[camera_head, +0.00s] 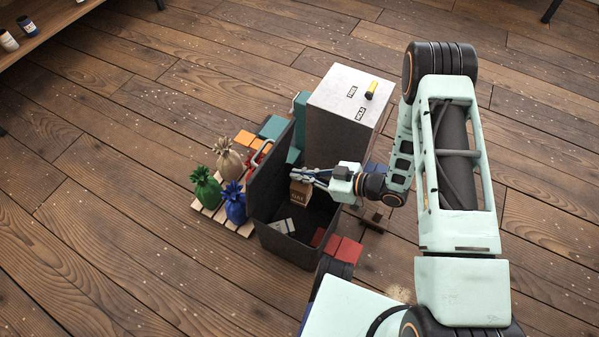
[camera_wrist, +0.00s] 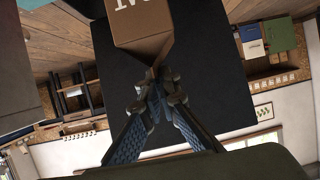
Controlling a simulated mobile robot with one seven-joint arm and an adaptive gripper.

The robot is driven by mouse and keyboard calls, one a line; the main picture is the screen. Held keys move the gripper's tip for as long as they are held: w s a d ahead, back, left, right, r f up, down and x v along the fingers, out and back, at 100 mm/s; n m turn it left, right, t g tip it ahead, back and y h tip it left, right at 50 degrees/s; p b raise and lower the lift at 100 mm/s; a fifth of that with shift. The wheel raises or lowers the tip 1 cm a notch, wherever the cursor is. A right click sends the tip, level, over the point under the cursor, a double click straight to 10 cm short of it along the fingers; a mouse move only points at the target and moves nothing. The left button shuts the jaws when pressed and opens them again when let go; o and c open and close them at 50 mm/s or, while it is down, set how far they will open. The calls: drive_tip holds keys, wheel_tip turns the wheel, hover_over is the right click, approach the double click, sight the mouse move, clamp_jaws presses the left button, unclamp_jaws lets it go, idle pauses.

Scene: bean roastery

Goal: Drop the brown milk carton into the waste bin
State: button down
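The brown milk carton (camera_head: 300,191) hangs from my gripper (camera_head: 312,177), over the mouth of the dark waste bin (camera_head: 285,247). In the wrist view the carton (camera_wrist: 141,32) shows part of its pale lettering, and my gripper's fingertips (camera_wrist: 157,85) close on its narrow folded end. The bin's dark lid (camera_head: 268,172) stands open on the left side. A grey item (camera_head: 283,226) and a red one (camera_head: 318,237) show inside the bin. The carton's lowest edge is above the bin's contents.
A grey pedestal (camera_head: 345,95) with labels and a small yellow-and-black piece stands behind the bin. Red blocks (camera_head: 347,250) sit at the bin's right. Open floor surrounds the group.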

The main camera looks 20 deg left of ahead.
wheel_tip(320, 180, down, 4)
drive_tip(key=b, duration=0.2)
drive_tip(key=shift+f+b, duration=0.25)
drive_tip(key=shift+b, duration=0.15)
drive_tip(key=c, duration=2.1)
unclamp_jaws()
drive_tip(key=shift+r, duration=0.1)
drive_tip(key=v, duration=1.2)
